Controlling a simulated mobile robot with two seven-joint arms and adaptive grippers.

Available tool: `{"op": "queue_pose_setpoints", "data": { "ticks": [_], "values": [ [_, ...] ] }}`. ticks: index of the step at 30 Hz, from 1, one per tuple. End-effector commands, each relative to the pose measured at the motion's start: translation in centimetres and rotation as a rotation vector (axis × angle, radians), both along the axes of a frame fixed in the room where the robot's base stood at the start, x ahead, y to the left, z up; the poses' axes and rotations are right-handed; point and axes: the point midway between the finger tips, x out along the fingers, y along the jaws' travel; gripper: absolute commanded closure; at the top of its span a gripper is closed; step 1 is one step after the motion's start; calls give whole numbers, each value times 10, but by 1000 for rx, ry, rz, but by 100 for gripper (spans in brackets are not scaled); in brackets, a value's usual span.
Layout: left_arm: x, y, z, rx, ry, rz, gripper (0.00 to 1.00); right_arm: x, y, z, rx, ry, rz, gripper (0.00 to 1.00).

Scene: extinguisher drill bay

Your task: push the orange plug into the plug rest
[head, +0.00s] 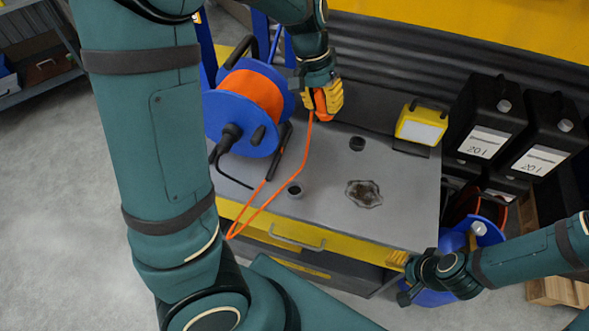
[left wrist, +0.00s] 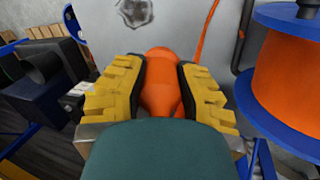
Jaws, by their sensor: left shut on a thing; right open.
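My left gripper (head: 322,101) is shut on the orange plug (head: 321,106), above the back of the grey bench top (head: 325,205). In the left wrist view the plug (left wrist: 160,88) sits between the yellow-padded fingers, its rear hidden by my wrist. An orange cable (head: 294,163) runs down from the plug. A short grey cup with a dark opening (head: 295,189) stands on the bench, and a dark round piece (head: 357,143) is further back; I cannot tell which is the plug rest. The plug is apart from both. My right gripper (head: 402,278) is open and empty at the bench's front right corner.
A blue cable reel with orange cable (head: 255,93) stands at the bench's left. A dark stain (head: 364,194) marks the bench top. The bench's middle is mostly clear.

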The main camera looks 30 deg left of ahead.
Motion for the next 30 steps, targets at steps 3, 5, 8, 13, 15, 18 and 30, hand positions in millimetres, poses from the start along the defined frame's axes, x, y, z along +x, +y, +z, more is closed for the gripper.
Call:
{"op": "queue_pose_setpoints", "data": {
  "ticks": [3,5,8,13,15,18,30],
  "values": [
    [-3,2,-9,17,-1,-19,100,0,0,0,0,0,0,53],
    [-4,2,-13,25,0,-27,100,0,0,0,0,0,0,53],
    [-6,3,-18,39,-4,-44,100,0,0,0,0,0,0,53],
    [-10,3,-31,63,-5,-73,100,0,0,0,0,0,0,53],
    [-14,4,-39,78,-5,-89,100,0,0,-1,0,1,0,53],
    [-20,4,-54,106,-7,-119,100,0,0,-1,0,1,0,53],
    [-58,11,-120,221,-27,-214,100,-1,0,-2,0,2,1,53]
  ]
}}
